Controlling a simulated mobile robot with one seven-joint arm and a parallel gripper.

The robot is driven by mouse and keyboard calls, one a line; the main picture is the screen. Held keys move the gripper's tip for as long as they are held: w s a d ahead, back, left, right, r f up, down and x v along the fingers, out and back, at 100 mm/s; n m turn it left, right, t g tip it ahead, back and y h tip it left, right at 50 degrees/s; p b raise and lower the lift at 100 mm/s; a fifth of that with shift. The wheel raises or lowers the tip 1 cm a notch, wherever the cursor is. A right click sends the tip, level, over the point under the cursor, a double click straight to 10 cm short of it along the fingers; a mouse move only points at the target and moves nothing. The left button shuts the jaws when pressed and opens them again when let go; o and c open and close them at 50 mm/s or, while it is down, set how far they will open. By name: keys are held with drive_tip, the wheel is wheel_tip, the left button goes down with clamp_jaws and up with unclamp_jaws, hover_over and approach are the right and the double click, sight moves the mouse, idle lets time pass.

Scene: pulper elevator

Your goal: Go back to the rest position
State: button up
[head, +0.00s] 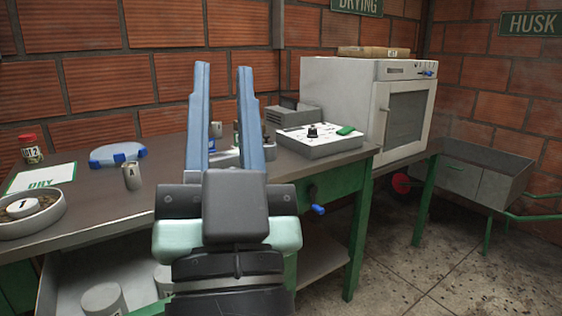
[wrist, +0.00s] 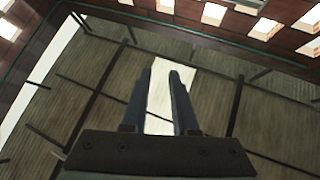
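My gripper (head: 222,72) stands raised in the middle of the head view, its two long blue fingers pointing up and apart. Nothing is between the fingertips. It is in front of the workbench (head: 100,190) and hides part of the bench top and the things behind it. In the wrist view my gripper (wrist: 160,78) points at the roof beams and a bright roof panel (wrist: 165,95), with its fingers apart and empty.
On the bench are a dish with a "1" tag (head: 45,222), a can marked A (head: 132,176), a blue-handled item (head: 117,155) and a grey device (head: 318,139). A white oven (head: 345,85) stands right. A cart (head: 485,175) is far right. Floor (head: 400,285) is clear at lower right.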

drive_tip(key=s+d+r+t+h, duration=0.1)
drive_tip(key=s+d+r+h, duration=0.3)
drive_tip(key=r, duration=0.2)
wheel_tip(320, 180, up, 32)
drive_tip(key=p, duration=3.1)
drive_tip(key=shift+w+d+p, duration=0.15)
drive_tip(key=shift+p, duration=0.25)
drive_tip(key=shift+f, duration=0.1)
